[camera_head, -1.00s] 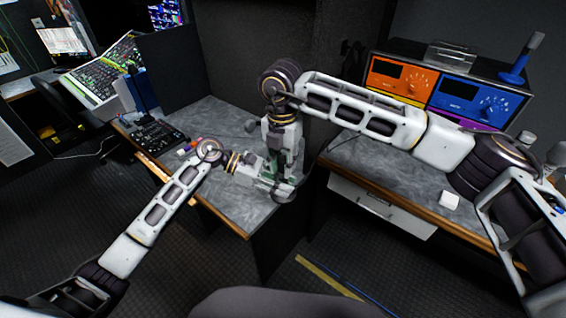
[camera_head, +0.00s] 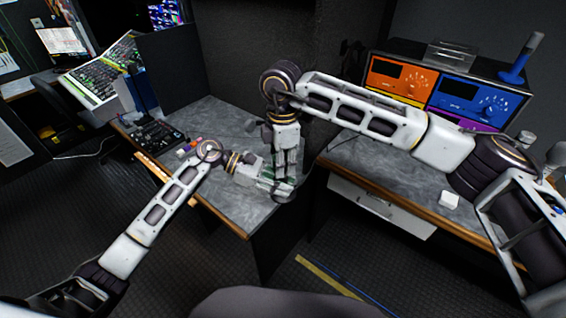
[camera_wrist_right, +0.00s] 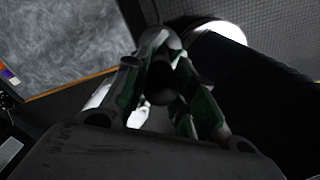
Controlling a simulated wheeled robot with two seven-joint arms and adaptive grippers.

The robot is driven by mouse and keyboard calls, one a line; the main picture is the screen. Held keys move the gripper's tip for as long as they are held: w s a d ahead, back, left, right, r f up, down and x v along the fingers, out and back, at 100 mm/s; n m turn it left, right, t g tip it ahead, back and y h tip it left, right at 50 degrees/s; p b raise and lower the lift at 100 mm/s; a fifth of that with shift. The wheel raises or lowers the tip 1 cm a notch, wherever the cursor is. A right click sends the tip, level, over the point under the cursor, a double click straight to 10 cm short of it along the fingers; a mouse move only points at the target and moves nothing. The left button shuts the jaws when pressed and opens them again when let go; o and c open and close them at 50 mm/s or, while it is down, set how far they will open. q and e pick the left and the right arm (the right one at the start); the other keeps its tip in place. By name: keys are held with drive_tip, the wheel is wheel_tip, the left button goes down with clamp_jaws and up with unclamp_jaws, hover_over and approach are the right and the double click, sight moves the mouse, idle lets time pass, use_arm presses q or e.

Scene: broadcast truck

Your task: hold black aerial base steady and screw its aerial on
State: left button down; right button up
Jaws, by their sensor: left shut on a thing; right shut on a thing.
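My left gripper (camera_head: 278,190) comes in from the left, low over the front corner of the grey desk, and is shut on the aerial base, which its fingers mostly hide in the head view. My right gripper (camera_head: 285,174) points down from above, directly over the left one. In the right wrist view its two fingers (camera_wrist_right: 160,84) are closed around a dark, round-ended piece, the aerial (camera_wrist_right: 160,77), seen nearly end-on. The joint between aerial and base is hidden, so I cannot tell how far they are engaged.
The grey desk (camera_head: 228,119) has a black control panel (camera_head: 155,136) and small coloured pieces at its left. A dark gap lies between the desks.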

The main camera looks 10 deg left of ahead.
drive_tip(key=m, duration=0.3)
drive_tip(key=shift+w+d, duration=0.1)
drive_tip(key=shift+w, duration=0.05)
drive_tip(key=o, duration=0.9)
drive_tip(key=shift+c, duration=0.2)
drive_tip(key=shift+r, duration=2.25)
drive_tip(key=shift+c, duration=0.3)
